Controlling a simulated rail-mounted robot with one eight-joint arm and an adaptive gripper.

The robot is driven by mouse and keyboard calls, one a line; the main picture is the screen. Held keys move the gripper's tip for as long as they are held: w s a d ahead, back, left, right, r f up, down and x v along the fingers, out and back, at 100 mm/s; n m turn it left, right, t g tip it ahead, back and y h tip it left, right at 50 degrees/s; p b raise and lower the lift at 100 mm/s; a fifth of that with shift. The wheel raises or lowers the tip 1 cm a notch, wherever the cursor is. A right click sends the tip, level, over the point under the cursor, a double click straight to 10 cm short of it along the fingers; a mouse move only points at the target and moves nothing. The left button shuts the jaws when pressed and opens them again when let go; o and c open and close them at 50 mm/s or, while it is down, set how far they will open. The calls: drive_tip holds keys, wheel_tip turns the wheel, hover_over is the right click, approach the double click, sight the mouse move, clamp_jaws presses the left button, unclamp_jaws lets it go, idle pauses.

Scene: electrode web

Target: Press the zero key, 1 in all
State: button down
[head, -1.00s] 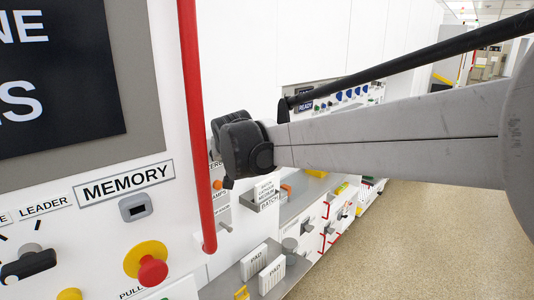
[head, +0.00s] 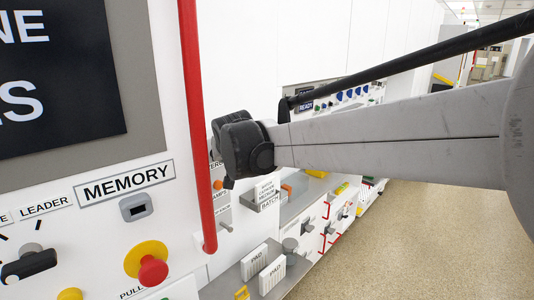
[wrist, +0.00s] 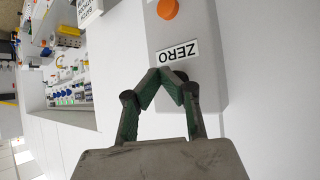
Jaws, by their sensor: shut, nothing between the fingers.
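The zero key is a round orange button (wrist: 167,9) at the top edge of the wrist view, on a grey panel (wrist: 213,80). Its white label reading ZERO (wrist: 178,53) appears upside down, between the key and my fingertips. In the head view the orange key (head: 217,184) shows small, just right of the red bar, under a partly hidden label ending in "ERO". My gripper (wrist: 172,75) is shut and empty, its tips just short of the label in the picture. Whether they touch the panel cannot be told. In the head view my dark wrist hides the fingertips.
A vertical red bar (head: 198,120) stands left of my wrist. A MEMORY label (head: 124,183) and a red-and-yellow button (head: 150,264) are further left. A BATCH label block (head: 267,194) and two PAD blocks (head: 254,262) are below. The floor (head: 430,235) on the right is clear.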

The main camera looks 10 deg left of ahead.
drive_tip(key=shift+w+a, duration=0.1)
drive_tip(key=shift+a, duration=0.05)
drive_tip(key=shift+w+a, duration=0.15)
drive_tip(key=shift+a, duration=0.05)
drive_tip(key=shift+w+a, duration=0.2)
drive_tip(key=shift+a, duration=0.2)
idle(0.9)
idle(0.4)
drive_tip(key=shift+s+d, duration=0.45)
drive_tip(key=shift+d, duration=0.3)
drive_tip(key=s+d, duration=0.1)
drive_tip(key=d, duration=0.1)
drive_tip(key=s+d, duration=0.1)
drive_tip(key=d, duration=0.1)
drive_tip(key=shift+s+d+b, duration=0.1)
drive_tip(key=shift+s+b, duration=0.2)
idle(0.5)
